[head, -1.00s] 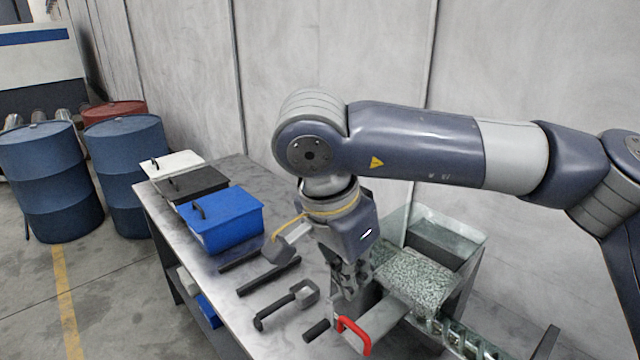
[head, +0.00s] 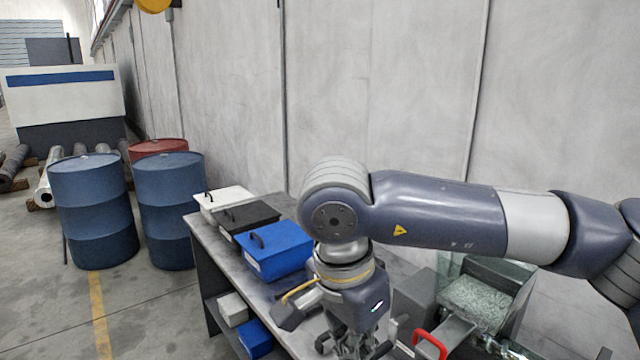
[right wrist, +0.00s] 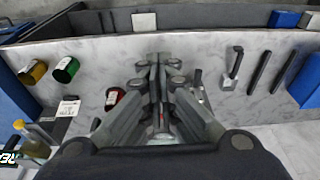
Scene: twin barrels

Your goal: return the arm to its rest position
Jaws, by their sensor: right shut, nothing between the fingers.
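My right arm reaches in from the right in the head view. Its right gripper (head: 352,350) points down over the workbench (head: 213,238), left of the red handle (head: 430,343), with its fingertips cut off by the bottom edge. In the right wrist view the fingers of the right gripper (right wrist: 157,68) are together and hold nothing. Their tips are above the grey bench top (right wrist: 215,65), apart from the tools. My left gripper is in neither view.
Blue (head: 275,252), black (head: 247,220) and white (head: 222,200) lidded boxes line the bench's left part. A glass-sided bin (head: 480,300) stands right of the gripper. Two blue barrels (head: 92,210) and a red one (head: 158,147) stand at left. The left floor is partly open.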

